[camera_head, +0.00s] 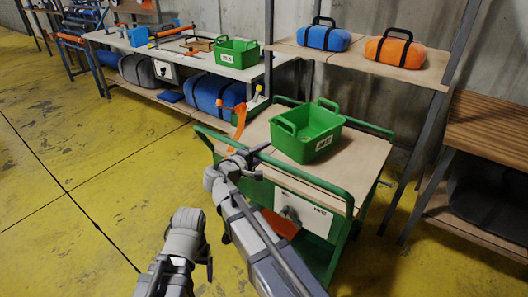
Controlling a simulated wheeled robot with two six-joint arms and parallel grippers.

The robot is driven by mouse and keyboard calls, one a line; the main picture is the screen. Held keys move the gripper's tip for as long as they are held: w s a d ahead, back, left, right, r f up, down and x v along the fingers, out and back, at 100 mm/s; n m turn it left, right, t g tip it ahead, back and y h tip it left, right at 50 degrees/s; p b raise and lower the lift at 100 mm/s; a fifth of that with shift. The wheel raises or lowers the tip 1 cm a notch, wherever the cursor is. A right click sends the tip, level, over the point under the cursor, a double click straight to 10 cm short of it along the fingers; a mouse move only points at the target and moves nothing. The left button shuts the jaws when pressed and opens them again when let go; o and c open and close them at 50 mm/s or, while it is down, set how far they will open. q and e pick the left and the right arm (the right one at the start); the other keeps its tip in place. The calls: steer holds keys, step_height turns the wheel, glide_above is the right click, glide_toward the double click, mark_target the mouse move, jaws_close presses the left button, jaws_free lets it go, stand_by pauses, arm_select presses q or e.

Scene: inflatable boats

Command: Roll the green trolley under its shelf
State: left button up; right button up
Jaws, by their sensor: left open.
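The green trolley (360,168) has a pale wooden top, green rails and a white labelled front panel (300,212). It stands at centre right, in front of a raised wooden shelf (345,62) on grey posts. A green crate (309,134) sits on its top. My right gripper (258,153) overlaps the trolley's near green handle rail; I cannot tell whether it touches it or whether its jaws are closed. My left gripper (209,262) is low, left of the trolley, open and apart from it. Part of the trolley's front is hidden by my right arm.
A blue bag (323,36) and an orange bag (395,49) sit on the shelf. A workbench (238,72) with a green bin (237,52) stands behind left. A wooden rack (490,128) is close on the right. The yellow floor on the left is clear.

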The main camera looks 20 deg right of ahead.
jaws_close()
stand_by(1.0)
